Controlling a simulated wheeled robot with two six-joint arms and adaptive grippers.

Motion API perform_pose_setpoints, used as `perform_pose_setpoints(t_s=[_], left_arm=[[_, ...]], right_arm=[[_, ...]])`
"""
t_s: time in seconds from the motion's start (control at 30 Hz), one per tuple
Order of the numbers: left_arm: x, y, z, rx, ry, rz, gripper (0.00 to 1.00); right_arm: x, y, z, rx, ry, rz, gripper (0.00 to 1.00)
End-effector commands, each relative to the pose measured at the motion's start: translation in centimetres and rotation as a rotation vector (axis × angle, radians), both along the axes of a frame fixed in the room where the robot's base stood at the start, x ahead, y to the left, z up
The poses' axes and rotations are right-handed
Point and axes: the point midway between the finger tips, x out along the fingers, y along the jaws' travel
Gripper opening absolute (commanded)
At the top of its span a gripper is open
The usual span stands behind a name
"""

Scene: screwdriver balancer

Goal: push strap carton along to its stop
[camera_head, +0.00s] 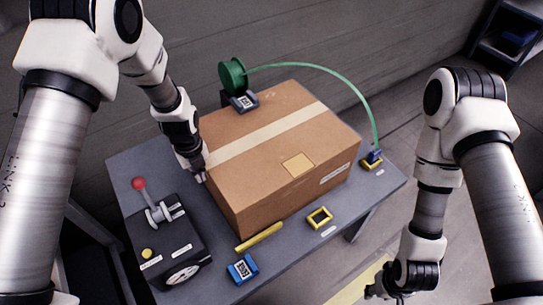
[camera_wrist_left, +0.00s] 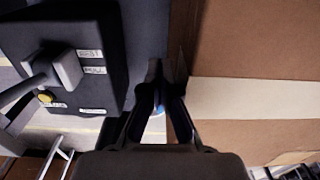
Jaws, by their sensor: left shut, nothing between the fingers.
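The brown carton (camera_head: 255,165) with a pale tape band sits on the grey table (camera_head: 130,165). A yellow bar (camera_head: 259,237) lies on the table close to the carton's near lower edge. My left gripper (camera_head: 201,176) is shut and empty, pointing down beside the carton's left side. In the left wrist view the closed fingers (camera_wrist_left: 160,85) are next to the carton's side (camera_wrist_left: 245,45); I cannot tell whether they touch. My right gripper (camera_head: 380,291) hangs low at the right, off the table and away from the carton; its fingers are too small to read.
A dark lever box (camera_head: 185,245) with a red knob stands left of the carton. A green reel (camera_head: 232,76) sends a green strap over to a blue-yellow buckle (camera_head: 372,158). A yellow square frame (camera_head: 319,217) and a blue block (camera_head: 242,268) lie on the table in front.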

Motion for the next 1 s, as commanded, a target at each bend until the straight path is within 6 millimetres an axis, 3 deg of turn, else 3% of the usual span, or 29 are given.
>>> perform_pose_setpoints(t_s=[0.3,0.8,1.0], left_arm=[[2.0,-2.6,0.0,0.001,-0.003,-0.002,0.00],[1.2,-1.5,0.2,0.001,-0.001,0.000,0.00],[1.2,-1.5,2.8,0.001,-0.001,-0.001,0.00]], right_arm=[[0.0,0.0,0.3,0.000,0.000,0.000,0.40],[0.0,0.0,1.1,0.000,0.000,0.000,0.40],[0.0,0.0,3.5,0.000,0.000,0.000,0.40]])
